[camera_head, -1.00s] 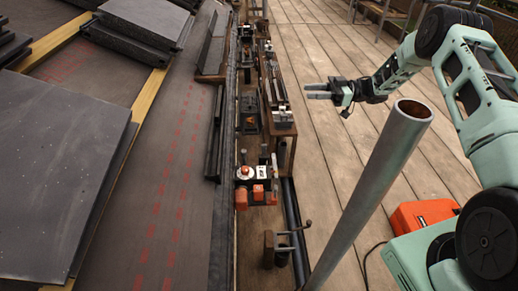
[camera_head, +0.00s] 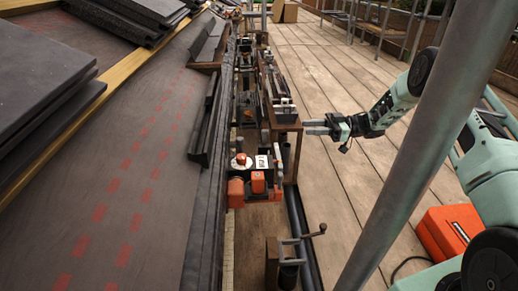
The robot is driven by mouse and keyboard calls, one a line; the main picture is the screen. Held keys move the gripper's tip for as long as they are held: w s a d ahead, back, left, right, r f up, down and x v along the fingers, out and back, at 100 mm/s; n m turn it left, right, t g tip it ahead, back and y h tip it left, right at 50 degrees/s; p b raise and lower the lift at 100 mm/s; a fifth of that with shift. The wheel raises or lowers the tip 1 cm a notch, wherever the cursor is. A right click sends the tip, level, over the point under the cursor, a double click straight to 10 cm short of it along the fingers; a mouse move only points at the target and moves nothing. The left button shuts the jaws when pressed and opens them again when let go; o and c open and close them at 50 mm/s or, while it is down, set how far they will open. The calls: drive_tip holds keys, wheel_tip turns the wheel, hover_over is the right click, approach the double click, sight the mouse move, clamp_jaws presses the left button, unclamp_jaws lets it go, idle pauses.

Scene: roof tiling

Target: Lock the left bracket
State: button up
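My gripper (camera_head: 318,127) is at the right of the long wooden rack, with its fingers pointing left toward the rack's near end. Its two fingers look apart with nothing between them. A grey bracket with a crank handle (camera_head: 305,240) stands low beside a dark pipe, nearer to me than my gripper and apart from it. I cannot tell which part is the left bracket or whether it is locked.
An upright grey pole (camera_head: 420,150) crosses the right side in front of my arm. The wooden rack (camera_head: 287,122) carries several tools. Orange tools (camera_head: 257,183) stand left of it. An orange case (camera_head: 450,232) lies on the open plank deck (camera_head: 335,60). Dark slates (camera_head: 40,85) lie on the roof.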

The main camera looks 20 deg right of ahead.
sight(263, 135)
drive_tip(key=w+a+b, duration=0.1)
drive_tip(key=a+b, duration=0.1)
drive_tip(key=a, duration=0.3)
drive_tip(key=w+a+f+b, duration=0.1)
drive_tip(key=a+b, duration=0.2)
drive_tip(key=a, duration=0.2)
drive_tip(key=w+a+b, duration=0.1)
drive_tip(key=a+b, duration=0.1)
drive_tip(key=a, duration=0.3)
drive_tip(key=shift+a+f, duration=0.25)
drive_tip(key=shift+a, duration=0.1)
drive_tip(key=shift+w+a+r+b, duration=0.1)
drive_tip(key=shift+a+b, duration=0.15)
drive_tip(key=shift+a, duration=0.1)
drive_tip(key=shift+w+a+r+b, duration=0.1)
drive_tip(key=shift+a+b, duration=0.1)
drive_tip(key=shift+a, duration=0.15)
clamp_jaws()
